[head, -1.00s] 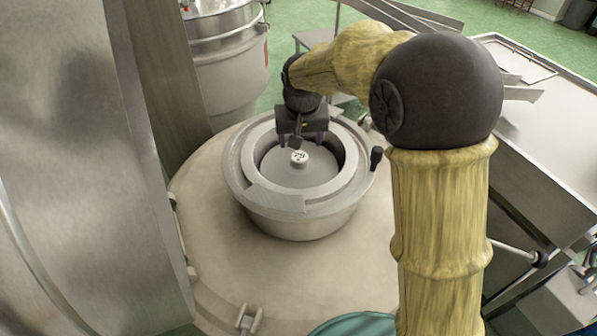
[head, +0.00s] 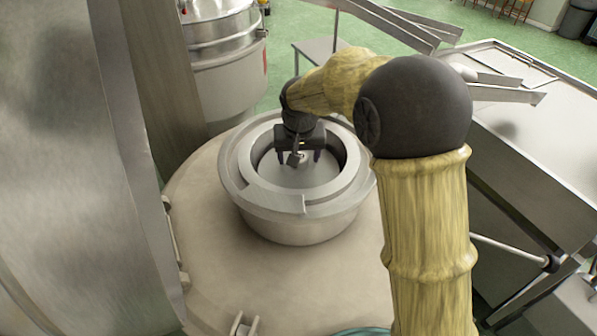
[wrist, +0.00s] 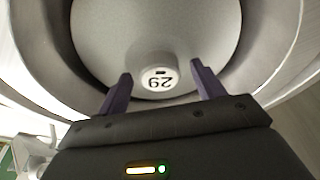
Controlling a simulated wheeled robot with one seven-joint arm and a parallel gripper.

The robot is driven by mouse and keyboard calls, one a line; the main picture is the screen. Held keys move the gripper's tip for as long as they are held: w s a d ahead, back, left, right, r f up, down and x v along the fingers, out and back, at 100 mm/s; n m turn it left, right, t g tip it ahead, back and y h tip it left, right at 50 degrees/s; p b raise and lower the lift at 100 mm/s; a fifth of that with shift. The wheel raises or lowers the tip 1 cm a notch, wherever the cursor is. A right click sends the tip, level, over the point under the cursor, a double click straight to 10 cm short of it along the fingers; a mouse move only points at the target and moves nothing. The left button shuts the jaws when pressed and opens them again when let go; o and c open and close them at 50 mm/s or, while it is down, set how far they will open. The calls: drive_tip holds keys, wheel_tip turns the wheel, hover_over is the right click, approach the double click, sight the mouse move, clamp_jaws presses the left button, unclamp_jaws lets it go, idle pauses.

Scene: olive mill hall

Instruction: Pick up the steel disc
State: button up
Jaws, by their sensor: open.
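The steel disc (head: 309,177) lies flat inside a round steel ring-rimmed bowl (head: 296,201) in the head view. In the wrist view the disc (wrist: 150,27) fills the top middle, and a pale round knob (wrist: 159,77) with dark number marks stands on it near its lower edge. My gripper (head: 299,158) hangs over the disc, inside the bowl's opening. In the wrist view my gripper (wrist: 161,72) is open, with one purple finger on each side of the knob and a gap to both. I cannot tell how far the fingertips are above the disc.
The bowl's thick rim and wall surround my gripper closely. The bowl stands on a broad, beige round top (head: 225,270). A tall steel vessel wall (head: 65,170) rises at the left. A steel drum (head: 228,75) stands behind, and a steel trough (head: 540,140) is at the right.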

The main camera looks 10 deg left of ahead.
drive_tip(key=shift+s+r, duration=0.1)
idle(0.4)
drive_tip(key=c, duration=1.3)
drive_tip(key=shift+c, duration=0.3)
